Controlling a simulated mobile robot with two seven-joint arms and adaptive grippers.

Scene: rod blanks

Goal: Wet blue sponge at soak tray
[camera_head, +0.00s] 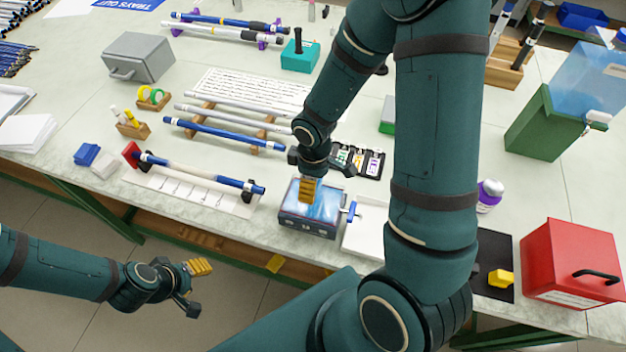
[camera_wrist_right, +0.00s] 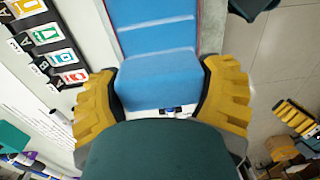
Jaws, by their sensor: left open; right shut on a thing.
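The soak tray (camera_head: 303,226) is a grey box with a shiny blue inside, near the front edge of the table. My right gripper (camera_head: 307,190) points down into it. In the right wrist view its yellow fingers press on both sides of a light blue block, the blue sponge (camera_wrist_right: 158,85). The tray's rim (camera_wrist_right: 212,28) shows beyond it. In the head view the gripper hides the sponge, and I cannot tell how deep it sits. My left gripper (camera_head: 196,285) is open and empty, off the table's front edge at lower left.
A rack with a blue-and-white rod (camera_head: 200,175) stands left of the tray. A white tray (camera_head: 365,228) lies to its right, with a small blue handle between. A blue block (camera_head: 87,154) and a white block sit far left. A red box (camera_head: 570,262) stands at right.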

